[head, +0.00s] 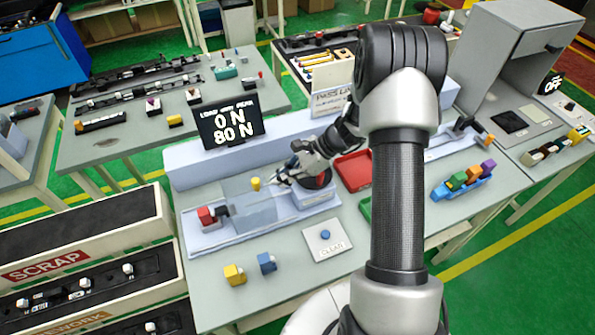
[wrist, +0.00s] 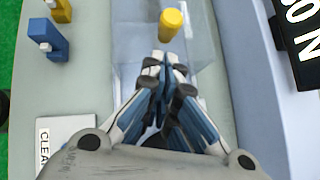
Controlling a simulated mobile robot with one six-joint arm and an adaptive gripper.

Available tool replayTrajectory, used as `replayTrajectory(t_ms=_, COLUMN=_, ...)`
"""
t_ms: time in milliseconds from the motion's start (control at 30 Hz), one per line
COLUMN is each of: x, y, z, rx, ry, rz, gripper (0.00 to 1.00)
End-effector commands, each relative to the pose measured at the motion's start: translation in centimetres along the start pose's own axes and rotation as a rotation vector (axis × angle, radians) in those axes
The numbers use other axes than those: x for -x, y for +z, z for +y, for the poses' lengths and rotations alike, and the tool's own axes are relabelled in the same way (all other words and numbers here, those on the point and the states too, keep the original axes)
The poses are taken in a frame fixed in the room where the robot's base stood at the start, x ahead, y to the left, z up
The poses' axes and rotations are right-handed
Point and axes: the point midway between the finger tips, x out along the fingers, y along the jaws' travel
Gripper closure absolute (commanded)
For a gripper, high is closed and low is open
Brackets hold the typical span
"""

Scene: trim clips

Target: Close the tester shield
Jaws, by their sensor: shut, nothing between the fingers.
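The tester (head: 190,238) is a pale blue-grey bench unit with a clear, see-through shield (head: 240,206) over its bed. A yellow knob (head: 255,184) stands upright at the shield; it also shows at the top of the wrist view (wrist: 171,22). The shield's edges are faint, and I cannot tell its exact position. My gripper (head: 281,179) is just right of the knob in the head view. In the wrist view my gripper (wrist: 164,60) is shut and empty, its fingertips close to the knob; contact is unclear. A red block (head: 206,215) sits at the tester's left end.
A display (head: 231,124) reading 0 N and 80 N stands behind the tester. In front are a yellow block (head: 234,274), a blue block (head: 267,263) and a blue button on a white plate (head: 327,246). A red tray (head: 353,170) lies to the right.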

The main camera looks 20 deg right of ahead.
Motion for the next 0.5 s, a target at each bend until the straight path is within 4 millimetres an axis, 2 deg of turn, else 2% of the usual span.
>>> replayTrajectory(t_ms=200, x=-1.5, y=1.6, z=0.0, rx=0.002, ry=-0.001, rz=0.001, gripper=1.0)
replayTrajectory(t_ms=500, x=-1.6, y=1.8, z=0.0, rx=0.001, ry=-0.001, rz=0.001, gripper=1.0)
